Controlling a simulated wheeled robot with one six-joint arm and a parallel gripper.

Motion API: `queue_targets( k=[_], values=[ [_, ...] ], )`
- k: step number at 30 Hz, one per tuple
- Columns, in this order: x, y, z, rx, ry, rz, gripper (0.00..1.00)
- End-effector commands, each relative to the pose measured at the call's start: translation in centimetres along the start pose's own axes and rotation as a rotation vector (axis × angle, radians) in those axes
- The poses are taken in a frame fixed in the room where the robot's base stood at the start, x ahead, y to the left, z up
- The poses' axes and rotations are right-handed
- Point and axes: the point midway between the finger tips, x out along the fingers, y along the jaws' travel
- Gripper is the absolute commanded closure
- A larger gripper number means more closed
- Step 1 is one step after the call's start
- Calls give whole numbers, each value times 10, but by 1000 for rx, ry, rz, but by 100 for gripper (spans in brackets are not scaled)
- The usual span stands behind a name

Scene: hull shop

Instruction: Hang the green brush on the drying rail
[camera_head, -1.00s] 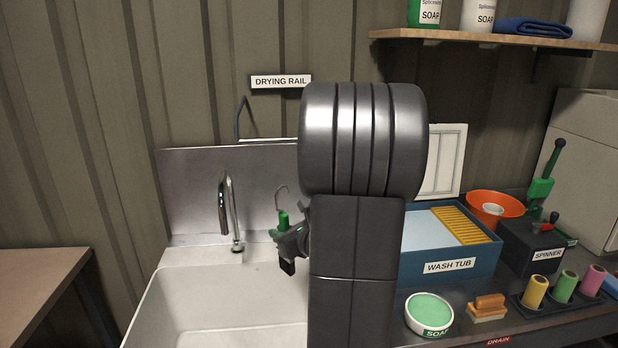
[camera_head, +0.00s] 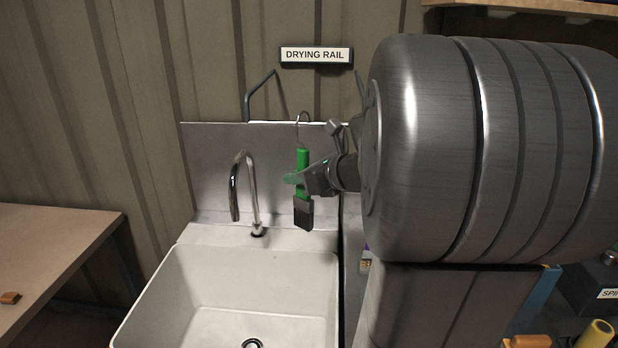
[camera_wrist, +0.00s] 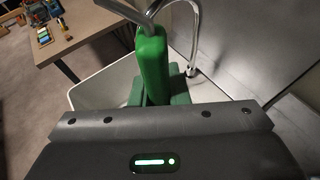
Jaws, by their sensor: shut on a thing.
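The green brush (camera_head: 302,161) hangs upright in my gripper (camera_head: 296,178), bristles down, with its wire hook at the top. My gripper is shut on its green handle. In the wrist view the green handle (camera_wrist: 152,62) stands between the jaws, and the hook's wire rises from it. The drying rail (camera_head: 262,93) is on the wall under its label; part of its frame shows, and its right part is partly hidden by my arm. In the head view the brush's hook overlaps the rail's height. I cannot tell whether the hook touches the rail.
A white sink (camera_head: 250,285) with a curved tap (camera_head: 240,185) lies below and left of the brush. A wooden table (camera_head: 50,245) stands at the left. My arm blocks the right side of the head view. The DRYING RAIL sign (camera_head: 316,55) is above the rail.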

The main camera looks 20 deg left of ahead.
Motion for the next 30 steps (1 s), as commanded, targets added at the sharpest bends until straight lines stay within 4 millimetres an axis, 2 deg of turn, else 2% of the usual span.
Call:
queue_targets(
  k=[27, 30],
  values=[
    [0, -75, -1, 1, 0, -1, 100],
    [3, -75, -9, 2, 1, 0, 100]
  ],
)
